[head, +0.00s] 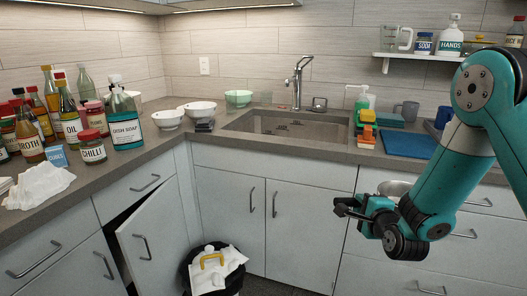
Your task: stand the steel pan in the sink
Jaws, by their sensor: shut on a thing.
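The steel pan (393,188) shows only as a shiny curved piece behind my arm, in front of the drawers right of the sink and below the counter top. My gripper (346,208) is shut, and I take it to be on the pan; the grip itself is too small and dark to make out. Most of the pan is hidden by my arm and gripper. The sink (300,128) is set into the counter at the back, left of and above my gripper.
A faucet (298,80) rises behind the sink. Sponges (367,135), a soap bottle (361,104) and a blue board (408,144) crowd its right side. Bowls (168,119) stand to its left. A cabinet door (150,240) hangs open near a bin (213,272).

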